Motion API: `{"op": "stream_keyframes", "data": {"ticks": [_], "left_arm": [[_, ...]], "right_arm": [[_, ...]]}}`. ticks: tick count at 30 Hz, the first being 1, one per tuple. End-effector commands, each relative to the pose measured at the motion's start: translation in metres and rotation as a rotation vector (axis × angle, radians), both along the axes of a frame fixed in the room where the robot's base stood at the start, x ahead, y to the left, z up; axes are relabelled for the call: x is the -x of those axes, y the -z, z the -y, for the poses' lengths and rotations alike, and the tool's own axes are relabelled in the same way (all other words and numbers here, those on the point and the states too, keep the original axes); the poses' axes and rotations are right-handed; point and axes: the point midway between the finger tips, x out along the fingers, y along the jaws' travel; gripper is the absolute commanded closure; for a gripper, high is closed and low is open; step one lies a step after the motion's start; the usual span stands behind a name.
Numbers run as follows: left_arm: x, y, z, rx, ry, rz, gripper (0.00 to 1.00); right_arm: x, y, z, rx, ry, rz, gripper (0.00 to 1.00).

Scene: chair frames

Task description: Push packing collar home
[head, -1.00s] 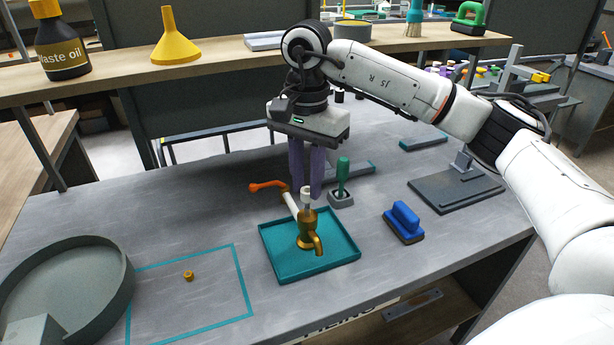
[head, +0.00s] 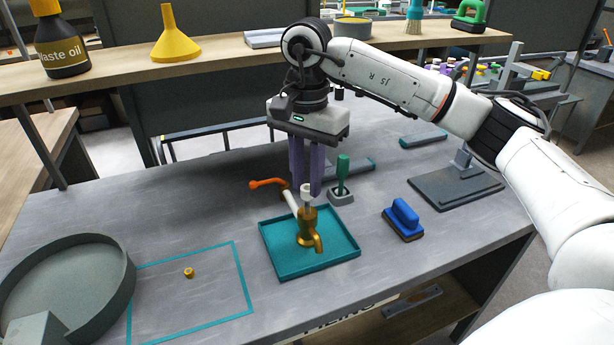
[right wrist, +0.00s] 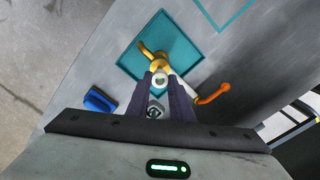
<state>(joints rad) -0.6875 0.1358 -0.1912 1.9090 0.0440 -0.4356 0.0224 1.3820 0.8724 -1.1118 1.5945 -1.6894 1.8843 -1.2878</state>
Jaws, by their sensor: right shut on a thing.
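A brass tap (head: 309,229) stands upright in a teal tray (head: 278,265) on the grey bench. A white collar (head: 307,189) sits over the top of the tap, in line with its spindle. In the right wrist view the collar (right wrist: 161,80) shows as a white ring around a darker centre. My right gripper (head: 306,190) points down, its purple fingers shut on the collar from both sides. In the wrist view its fingertips (right wrist: 161,82) flank the ring. Whether the collar is fully seated cannot be told. My left gripper is not in view.
An orange-ended lever (head: 268,184) lies left of the fingers. A green-handled tool (head: 343,170) stands in a grey holder close on the right. A blue-handled brush (head: 404,219) is further right. A brass nut (head: 188,272) lies inside a teal outline, beside a round grey pan (head: 118,285).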

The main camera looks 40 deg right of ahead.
Motion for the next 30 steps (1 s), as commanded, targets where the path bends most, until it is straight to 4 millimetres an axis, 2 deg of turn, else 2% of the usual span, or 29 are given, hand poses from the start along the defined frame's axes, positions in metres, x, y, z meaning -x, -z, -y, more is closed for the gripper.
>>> {"op": "stream_keyframes", "data": {"ticks": [30], "left_arm": [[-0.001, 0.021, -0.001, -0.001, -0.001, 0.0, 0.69]], "right_arm": [[0.0, 0.032, 0.0, 0.0, 0.0, -0.001, 1.0]]}}
